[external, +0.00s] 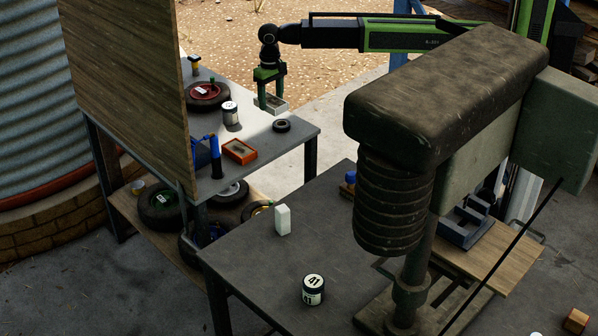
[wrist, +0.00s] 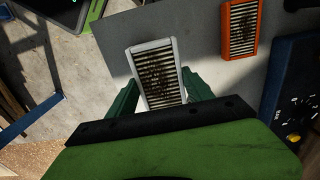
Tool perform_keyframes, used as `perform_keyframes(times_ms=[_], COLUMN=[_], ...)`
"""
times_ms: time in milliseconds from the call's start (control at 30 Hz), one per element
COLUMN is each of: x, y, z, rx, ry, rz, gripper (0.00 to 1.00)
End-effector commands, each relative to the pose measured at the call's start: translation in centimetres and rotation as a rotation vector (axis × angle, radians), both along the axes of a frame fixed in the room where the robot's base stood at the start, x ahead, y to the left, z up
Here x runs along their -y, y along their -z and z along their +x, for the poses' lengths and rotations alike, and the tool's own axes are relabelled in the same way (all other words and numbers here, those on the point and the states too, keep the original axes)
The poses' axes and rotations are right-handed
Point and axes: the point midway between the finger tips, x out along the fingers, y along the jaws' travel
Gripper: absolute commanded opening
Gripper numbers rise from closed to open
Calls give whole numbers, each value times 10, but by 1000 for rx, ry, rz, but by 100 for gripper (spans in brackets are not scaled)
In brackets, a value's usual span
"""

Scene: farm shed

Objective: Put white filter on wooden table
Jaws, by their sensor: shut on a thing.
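The white filter (external: 277,104), a pale frame with dark pleats, is between the fingers of my green gripper (external: 270,103) at the right edge of the grey-topped workbench (external: 305,131). In the wrist view the filter (wrist: 155,78) sits between both fingers of my gripper (wrist: 160,98), across the bench edge. I cannot tell how far it is above the top. A dark-topped table (external: 255,252) stands in the foreground. A pale wooden surface (external: 510,250) shows at the right; I cannot tell which is the wooden table.
An orange-framed filter (external: 239,151), white can (external: 230,113), small tyre (external: 281,126) and blue tool (external: 215,150) are on the workbench. A white block (external: 282,220) and a labelled can (external: 313,290) stand on the dark table. A large dark machine (external: 440,100) rises at the right.

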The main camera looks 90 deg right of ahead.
Motion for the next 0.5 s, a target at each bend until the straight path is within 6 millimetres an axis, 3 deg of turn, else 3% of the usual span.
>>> perform_keyframes(times_ms=[33, 233, 500], x=[-14, -59, -76], y=[19, 46, 51], z=[9, 28, 34], rx=[0, 0, 0], ry=[-3, -2, 1], rz=[0, 0, 0], gripper=[18, 18, 18])
